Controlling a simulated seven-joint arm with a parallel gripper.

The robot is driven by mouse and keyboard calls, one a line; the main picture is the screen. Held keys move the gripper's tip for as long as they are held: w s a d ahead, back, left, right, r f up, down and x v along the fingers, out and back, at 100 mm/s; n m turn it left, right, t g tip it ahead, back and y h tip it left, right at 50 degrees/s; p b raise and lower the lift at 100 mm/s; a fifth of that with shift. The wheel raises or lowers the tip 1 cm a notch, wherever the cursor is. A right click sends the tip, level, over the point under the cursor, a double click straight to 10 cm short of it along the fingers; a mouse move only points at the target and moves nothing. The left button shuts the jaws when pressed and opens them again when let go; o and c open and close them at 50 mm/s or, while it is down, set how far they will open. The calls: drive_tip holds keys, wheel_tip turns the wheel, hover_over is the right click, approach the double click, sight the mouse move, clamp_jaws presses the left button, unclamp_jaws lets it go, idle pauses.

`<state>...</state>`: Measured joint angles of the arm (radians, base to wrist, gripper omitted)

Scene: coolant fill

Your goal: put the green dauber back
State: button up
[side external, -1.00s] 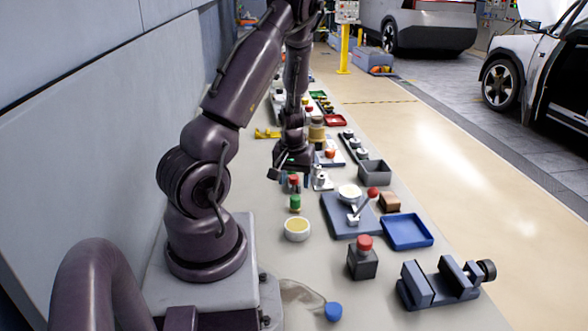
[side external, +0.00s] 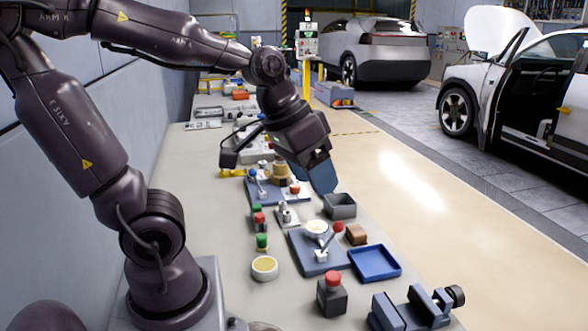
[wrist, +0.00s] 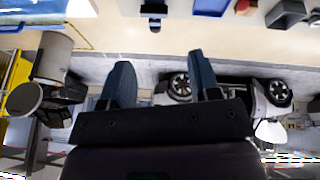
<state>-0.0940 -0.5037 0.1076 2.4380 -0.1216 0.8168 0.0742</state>
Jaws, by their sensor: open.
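A small green-topped piece (side external: 262,241) stands upright on the bench, just behind a white bowl with yellow contents (side external: 264,267). A second green top (side external: 256,208) shows farther back, beside a red-topped piece (side external: 259,219). I cannot tell which green one is the dauber. My gripper (side external: 322,178) is raised above the bench, right of and higher than both, tilted toward the floor and cars. In the wrist view my gripper (wrist: 162,82) has its two dark blue fingers wide apart, with nothing between them.
Space above the bench is clear.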

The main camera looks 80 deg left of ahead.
drive_tip(key=s+d+r+m, duration=0.1)
drive_tip(key=s, duration=0.1)
drive_tip(key=s+d+r+m, duration=0.1)
drive_tip(key=d, duration=0.1)
drive_tip(key=shift+s+r+t+y, duration=0.15)
drive_tip(key=shift+s+t+y, duration=0.2)
drive_tip(key=shift+t+y, duration=0.05)
idle(0.8)
